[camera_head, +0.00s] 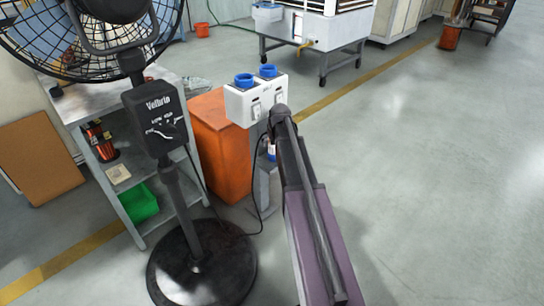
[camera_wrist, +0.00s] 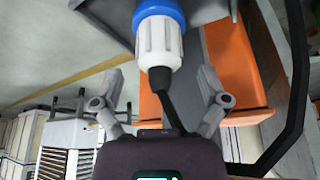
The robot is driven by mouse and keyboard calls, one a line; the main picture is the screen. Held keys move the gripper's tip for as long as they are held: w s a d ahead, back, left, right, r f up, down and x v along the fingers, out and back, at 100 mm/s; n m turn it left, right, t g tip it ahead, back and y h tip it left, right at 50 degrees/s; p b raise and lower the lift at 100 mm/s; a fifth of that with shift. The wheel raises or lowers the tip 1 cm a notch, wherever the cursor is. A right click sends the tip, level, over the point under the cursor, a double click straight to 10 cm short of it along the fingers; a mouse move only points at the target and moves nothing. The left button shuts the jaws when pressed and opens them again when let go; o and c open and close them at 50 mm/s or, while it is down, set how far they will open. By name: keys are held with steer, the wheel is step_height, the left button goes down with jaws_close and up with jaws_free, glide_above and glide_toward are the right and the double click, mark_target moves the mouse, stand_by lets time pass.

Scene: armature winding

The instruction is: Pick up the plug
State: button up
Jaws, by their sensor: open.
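The plug (camera_wrist: 158,42), with a white ribbed body and blue collar, shows large in the wrist view, with a black cable running from its end. A small part of it (camera_head: 271,152) shows in the head view, below the white socket box (camera_head: 242,105) and beside my arm. My gripper (camera_wrist: 160,75) is open. Its two fingers lie on either side of the plug's cable end in the wrist view, with visible gaps and no clear contact. My gripper is hidden behind my arm in the head view.
A black pedestal fan (camera_head: 155,120) stands left of the socket box, with a black cable near its base. An orange bin (camera_head: 216,150) stands behind the socket post. A grey shelf (camera_head: 140,215) holds a green bin (camera_head: 138,203). The floor on the right is clear.

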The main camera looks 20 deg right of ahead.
steer(key=shift+b+x, duration=0.45)
steer(key=shift+x, duration=0.3)
steer(key=c, duration=1.3)
steer(key=shift+r, duration=0.15)
step_height(320, 180, up, 4)
steer(key=p, duration=0.4)
steer(key=shift+f, duration=0.2)
steer(key=s+d, duration=0.1)
steer(key=s, duration=0.6)
steer(key=s+d+r+p, duration=0.1)
steer(key=s+d, duration=0.1)
steer(key=s, duration=0.6)
steer(key=shift+s+d, duration=0.3)
steer(key=shift+r, duration=0.2)
